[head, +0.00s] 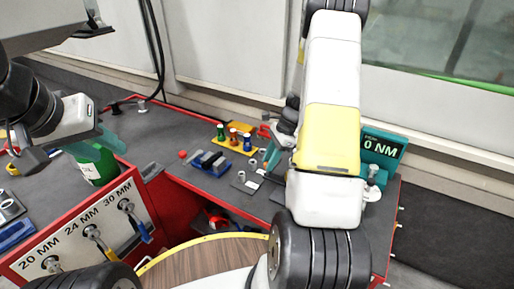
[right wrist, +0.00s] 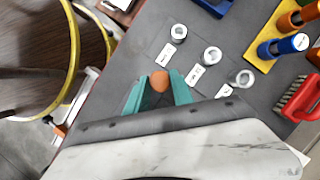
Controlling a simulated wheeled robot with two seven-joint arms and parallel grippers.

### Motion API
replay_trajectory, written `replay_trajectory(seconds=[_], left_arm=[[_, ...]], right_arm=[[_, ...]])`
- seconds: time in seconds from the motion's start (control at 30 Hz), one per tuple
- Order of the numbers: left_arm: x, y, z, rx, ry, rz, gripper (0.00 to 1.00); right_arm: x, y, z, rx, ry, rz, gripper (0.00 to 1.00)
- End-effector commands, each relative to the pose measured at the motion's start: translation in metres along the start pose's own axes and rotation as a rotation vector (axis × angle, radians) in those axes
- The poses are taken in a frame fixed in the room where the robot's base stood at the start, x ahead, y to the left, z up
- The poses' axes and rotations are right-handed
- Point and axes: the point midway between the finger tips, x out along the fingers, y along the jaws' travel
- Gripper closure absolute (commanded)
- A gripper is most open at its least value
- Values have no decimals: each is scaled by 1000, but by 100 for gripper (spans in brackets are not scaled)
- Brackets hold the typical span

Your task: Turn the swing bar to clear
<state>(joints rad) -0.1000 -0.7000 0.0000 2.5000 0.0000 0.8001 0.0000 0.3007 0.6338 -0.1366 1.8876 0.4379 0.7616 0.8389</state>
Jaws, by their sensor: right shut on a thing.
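My right gripper (right wrist: 159,88) is shut on a rounded orange-brown thing (right wrist: 160,80), whose end shows between the teal fingers in the right wrist view. In the head view one teal finger of it shows beside my right arm, which hides the rest. I cannot tell whether the orange end belongs to the swing bar, and no whole bar is plain to see. My left gripper (head: 96,143) is at the left in the head view, its teal fingers spread apart at the top of a green cylinder (head: 97,168).
A display reading 0 NM (head: 380,148) stands at the back right. A yellow rack (head: 237,146) holds coloured sockets, near a blue block (head: 209,163). Labelled metal rings (right wrist: 211,56) lie beside my right gripper. A panel marked 20, 24 and 30 MM (head: 72,235) is at the left front.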

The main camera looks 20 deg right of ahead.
Motion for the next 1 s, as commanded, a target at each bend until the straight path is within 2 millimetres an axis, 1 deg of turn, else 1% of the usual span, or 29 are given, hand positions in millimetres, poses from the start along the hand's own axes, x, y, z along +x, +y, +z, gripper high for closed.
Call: replay_trajectory(seconds=[0.17,0.37,0.7,1.0], left_arm=[[0,0,0,0,0,0,64],[0,0,0,0,0,0,64],[0,0,0,0,0,0,64],[0,0,0,0,0,0,64]], right_arm=[[1,3,5,-81,1,30,100],[4,14,14,-231,1,92,100],[9,39,24,-528,1,217,100],[10,64,26,-791,0,328,100]])
